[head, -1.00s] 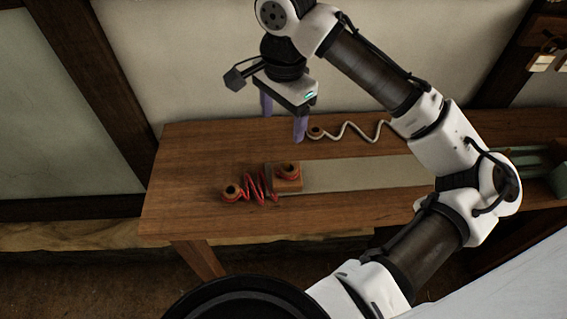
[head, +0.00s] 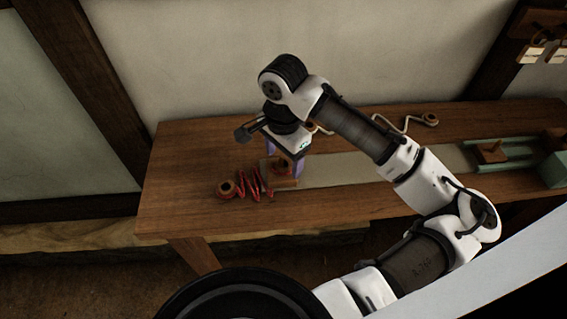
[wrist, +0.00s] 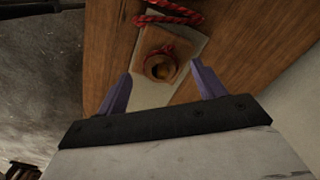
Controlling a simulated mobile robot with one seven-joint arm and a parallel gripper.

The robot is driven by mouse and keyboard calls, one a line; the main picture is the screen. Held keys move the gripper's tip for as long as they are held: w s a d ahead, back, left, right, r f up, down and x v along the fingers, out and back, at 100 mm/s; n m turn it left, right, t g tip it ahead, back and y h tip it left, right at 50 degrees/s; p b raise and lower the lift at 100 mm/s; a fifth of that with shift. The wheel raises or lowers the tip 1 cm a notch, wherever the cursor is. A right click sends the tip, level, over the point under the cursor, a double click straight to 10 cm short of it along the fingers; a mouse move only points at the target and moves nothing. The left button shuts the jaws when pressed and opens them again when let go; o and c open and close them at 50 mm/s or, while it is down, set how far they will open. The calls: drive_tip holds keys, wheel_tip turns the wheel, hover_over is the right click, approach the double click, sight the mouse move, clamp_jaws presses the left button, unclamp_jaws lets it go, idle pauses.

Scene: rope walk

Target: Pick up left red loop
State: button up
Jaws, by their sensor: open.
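A red rope (head: 255,182) lies in zigzags at the left part of the wooden table, with a round wooden end loop at each end. The left end loop (head: 226,188) lies on the bare tabletop. The right end loop (head: 281,168) sits on a wooden block (head: 285,184), partly hidden by my gripper (head: 284,162). My gripper points down over this right end, open and empty. In the wrist view, a wooden ring with red cord round it (wrist: 160,66) lies between the two purple fingertips, apart from both.
A pale strip (head: 350,168) runs along the table (head: 180,160) to a green frame (head: 500,152) on the right. A white rope (head: 393,126) lies behind, partly hidden by my arm. The table's left end is clear.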

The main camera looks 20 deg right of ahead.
drive_tip(key=shift+f, duration=0.7)
drive_tip(key=c, duration=0.9)
drive_tip(key=shift+o, duration=0.2)
drive_tip(key=shift+r, duration=0.15)
